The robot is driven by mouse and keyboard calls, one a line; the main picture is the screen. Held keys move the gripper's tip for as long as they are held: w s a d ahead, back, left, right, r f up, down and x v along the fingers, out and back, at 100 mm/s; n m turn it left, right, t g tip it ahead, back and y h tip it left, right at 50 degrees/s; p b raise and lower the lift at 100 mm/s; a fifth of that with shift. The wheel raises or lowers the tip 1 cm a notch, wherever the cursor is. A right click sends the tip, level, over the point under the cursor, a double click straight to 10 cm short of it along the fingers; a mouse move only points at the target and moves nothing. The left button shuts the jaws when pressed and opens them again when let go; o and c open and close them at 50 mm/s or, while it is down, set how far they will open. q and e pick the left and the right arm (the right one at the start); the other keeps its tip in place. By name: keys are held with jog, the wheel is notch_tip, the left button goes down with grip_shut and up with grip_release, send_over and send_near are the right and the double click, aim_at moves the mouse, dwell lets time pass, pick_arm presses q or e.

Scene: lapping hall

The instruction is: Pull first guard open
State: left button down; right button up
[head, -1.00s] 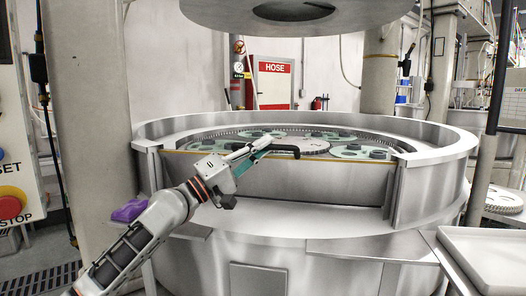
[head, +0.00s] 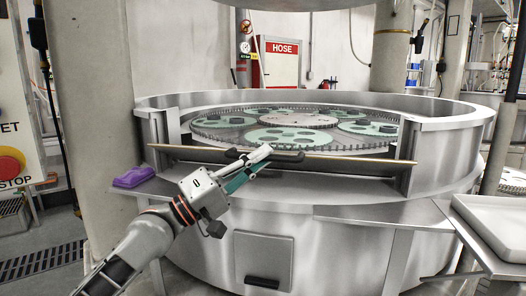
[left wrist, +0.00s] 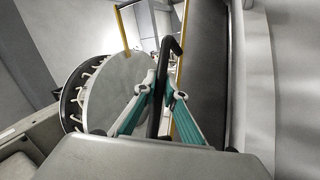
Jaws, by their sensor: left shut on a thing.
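The guard (head: 345,162) is a long metal panel across the front opening of the round lapping machine. It is tipped outward from the opening and shows nearly edge-on in the head view. Its black bar handle (head: 287,157) sits near the middle of the panel. My left gripper (head: 264,156) is shut on this handle. In the left wrist view the handle (left wrist: 172,47) passes between the teal fingers of my left gripper (left wrist: 162,94). The guard's dark face (left wrist: 210,75) lies just right of it there. My right gripper is not in view.
Behind the guard lie a toothed ring and pale green carrier discs (head: 290,136). A purple object (head: 134,177) lies on the ledge at left. A white tray (head: 490,225) stands at right. A red stop button (head: 10,165) is at the far left.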

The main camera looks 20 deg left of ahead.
pick_arm(q)
jog(key=shift+m+h, duration=0.8)
jog(key=shift+m, duration=0.1)
jog(key=f+b, duration=0.2)
jog(key=s+f+b, duration=0.1)
jog(key=f, duration=0.1)
jog(key=f+b, duration=0.2)
jog(key=shift+s+f+b, duration=0.25)
jog(key=shift+f+b, duration=0.1)
jog(key=shift+f, duration=0.05)
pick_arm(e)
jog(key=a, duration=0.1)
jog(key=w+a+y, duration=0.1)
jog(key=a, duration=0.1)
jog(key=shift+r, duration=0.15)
pick_arm(q)
jog(key=shift+r, duration=0.1)
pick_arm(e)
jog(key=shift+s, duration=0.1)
